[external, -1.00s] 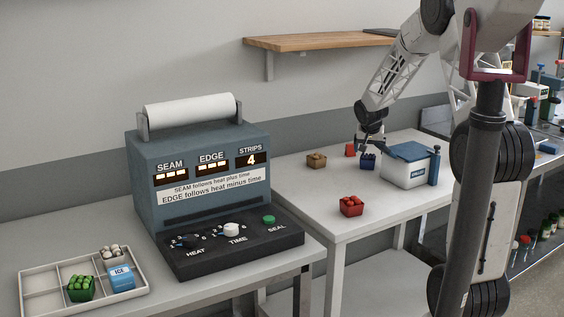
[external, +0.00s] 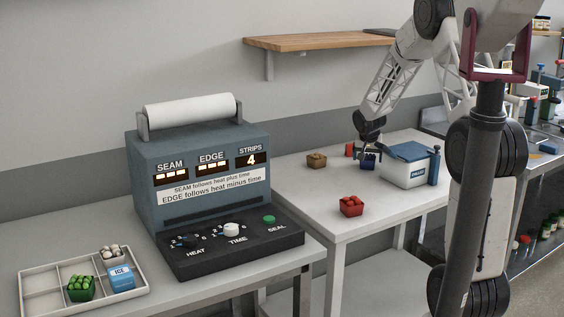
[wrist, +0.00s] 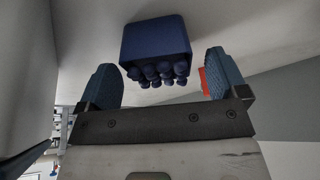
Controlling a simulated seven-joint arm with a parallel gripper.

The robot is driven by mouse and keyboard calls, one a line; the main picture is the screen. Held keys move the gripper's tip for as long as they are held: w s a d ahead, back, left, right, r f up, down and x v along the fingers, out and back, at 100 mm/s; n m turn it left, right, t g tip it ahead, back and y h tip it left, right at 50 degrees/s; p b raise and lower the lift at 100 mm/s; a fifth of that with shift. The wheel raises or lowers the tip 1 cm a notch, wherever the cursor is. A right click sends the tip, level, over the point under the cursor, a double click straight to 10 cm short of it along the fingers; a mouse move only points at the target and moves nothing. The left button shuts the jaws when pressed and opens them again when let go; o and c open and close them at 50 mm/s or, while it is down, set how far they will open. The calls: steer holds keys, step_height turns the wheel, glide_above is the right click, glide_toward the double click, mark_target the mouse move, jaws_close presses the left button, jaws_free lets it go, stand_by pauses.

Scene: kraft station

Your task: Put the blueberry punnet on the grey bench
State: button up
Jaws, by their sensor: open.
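The blueberry punnet (external: 368,164) is a small dark-blue tub filled with round blue berries. It stands on the light-grey bench (external: 290,185) beside the cooler. My gripper (external: 368,153) is just above it in the external view and partly covers it. In the wrist view the punnet (wrist: 155,42) lies between and a little beyond the two blue fingertips of my gripper (wrist: 165,75). The jaws are open, with a gap on each side of the punnet. I cannot tell whether a finger touches it.
A white cooler with a blue lid (external: 408,165) and a blue bottle (external: 434,166) stand right of the punnet. A red block (external: 350,149), brown punnet (external: 316,160) and red punnet (external: 351,206) are nearby. A sealing machine (external: 200,170) and divided tray (external: 45,290) stand on the left bench.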

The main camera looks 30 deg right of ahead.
mark_target(368, 156)
steer(key=shift+x, duration=0.95)
steer(key=c, duration=1.1)
steer(key=shift+r, duration=0.15)
steer(key=shift+r, duration=4.9)
